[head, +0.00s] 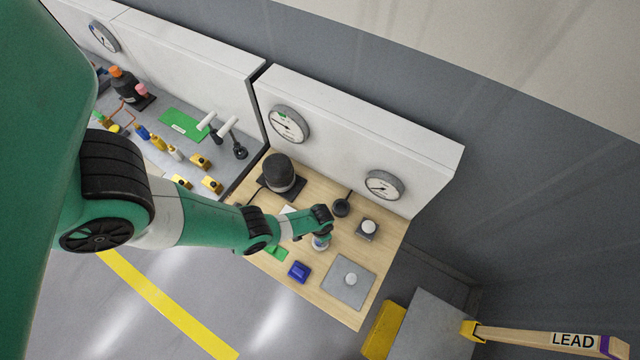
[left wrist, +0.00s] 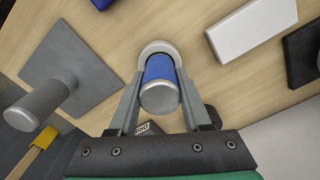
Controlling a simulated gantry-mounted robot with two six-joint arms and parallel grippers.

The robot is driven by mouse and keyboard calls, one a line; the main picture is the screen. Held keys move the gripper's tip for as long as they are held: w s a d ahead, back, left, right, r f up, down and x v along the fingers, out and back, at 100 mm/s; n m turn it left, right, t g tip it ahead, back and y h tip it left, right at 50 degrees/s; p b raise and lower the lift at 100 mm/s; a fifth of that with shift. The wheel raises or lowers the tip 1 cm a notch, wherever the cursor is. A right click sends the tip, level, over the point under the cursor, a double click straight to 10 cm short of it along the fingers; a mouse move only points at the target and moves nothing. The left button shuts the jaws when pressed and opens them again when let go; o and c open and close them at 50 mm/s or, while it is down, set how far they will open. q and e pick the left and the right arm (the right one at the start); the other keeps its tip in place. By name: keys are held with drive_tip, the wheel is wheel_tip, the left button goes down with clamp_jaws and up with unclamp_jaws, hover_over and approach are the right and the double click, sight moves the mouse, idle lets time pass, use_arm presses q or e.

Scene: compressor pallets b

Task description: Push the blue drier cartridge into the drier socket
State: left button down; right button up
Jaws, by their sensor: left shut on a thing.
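The blue drier cartridge (left wrist: 159,68) has a silver end cap and is gripped between the two fingers of my left gripper (left wrist: 157,95). In the head view the cartridge (head: 320,241) is a small blue and silver piece, partly hidden below the gripper (head: 320,230). A pale ring (left wrist: 157,47), which looks like the drier socket, lies on the wooden table right at the cartridge's far end. The cartridge lines up with the ring, but I cannot tell how deep it sits. My right gripper is not in view.
On the wooden table (head: 336,310) stand a black compressor (head: 279,173), a blue block (head: 299,271), a grey plate (head: 340,291) with a silver post (left wrist: 34,108), and a small square fitting (head: 367,229). A white wall panel with gauges (head: 384,185) borders the back.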

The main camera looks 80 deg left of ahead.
use_arm(q)
drive_tip(key=shift+r+p, duration=2.4)
drive_tip(key=shift+r, duration=0.35)
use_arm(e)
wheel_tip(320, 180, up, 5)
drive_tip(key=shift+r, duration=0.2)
use_arm(q)
drive_tip(key=shift+f, duration=0.1)
